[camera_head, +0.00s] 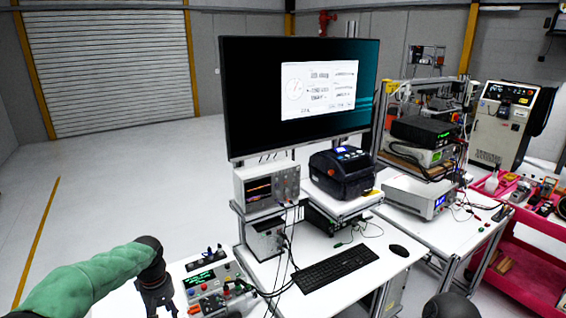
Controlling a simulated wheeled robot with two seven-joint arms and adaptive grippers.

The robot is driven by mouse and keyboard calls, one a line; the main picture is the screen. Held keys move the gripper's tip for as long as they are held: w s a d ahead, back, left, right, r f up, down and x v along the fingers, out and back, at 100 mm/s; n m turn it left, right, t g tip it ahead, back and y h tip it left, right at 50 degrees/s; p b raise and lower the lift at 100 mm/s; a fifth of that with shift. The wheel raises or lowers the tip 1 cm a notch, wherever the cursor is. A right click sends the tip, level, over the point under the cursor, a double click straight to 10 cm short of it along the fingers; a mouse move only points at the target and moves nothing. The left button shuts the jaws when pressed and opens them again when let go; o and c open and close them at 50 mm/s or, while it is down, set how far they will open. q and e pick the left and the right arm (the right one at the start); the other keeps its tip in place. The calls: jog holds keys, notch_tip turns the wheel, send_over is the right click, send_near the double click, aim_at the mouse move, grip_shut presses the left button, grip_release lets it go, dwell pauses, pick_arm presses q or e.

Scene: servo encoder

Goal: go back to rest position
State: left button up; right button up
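My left arm, in a green sleeve, comes in from the lower left. Its dark wrist bends down to my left gripper (158,305), which is seen from above and partly cut off by the bottom edge. It is at the left side of a grey instrument box (208,276) with a small green-lit display, knobs and plugged cables. Whether its fingers are open or shut does not show. A dark rounded part at the bottom right edge appears to be part of my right arm. My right gripper is out of the picture.
A large monitor (300,92) stands above an oscilloscope (268,186) and a black printer (342,172). A keyboard (335,268) and mouse (399,250) lie on the white bench. A red cart (530,240) stands at right. The floor at left is clear.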

pick_arm(q)
jog(key=s+d+f+m+h+b, duration=0.1)
jog(key=s+d+f+b, duration=0.1)
jog(key=d+f, duration=0.5)
jog(key=s+d+f+m+h+b, duration=0.1)
jog(key=s+d+f+m+b, duration=0.15)
jog(key=f, duration=0.95)
jog(key=s+d+f+m+h+b, duration=0.1)
jog(key=s+d+f+b, duration=0.15)
jog(key=d+f, duration=0.45)
jog(key=s+d+f+m+b, duration=0.1)
jog(key=s+d+f+b, duration=0.1)
jog(key=s+f, duration=0.6)
jog(key=s+d+f+h+b, duration=0.1)
jog(key=s+d+f+b, duration=0.2)
jog(key=s+f, duration=0.5)
jog(key=shift+s+d+f+m, duration=0.15)
jog(key=shift+s+d+m, duration=0.2)
jog(key=shift+s+d, duration=0.4)
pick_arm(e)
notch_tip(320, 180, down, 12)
pick_arm(q)
jog(key=shift+s+a, duration=0.1)
jog(key=shift+a, duration=0.05)
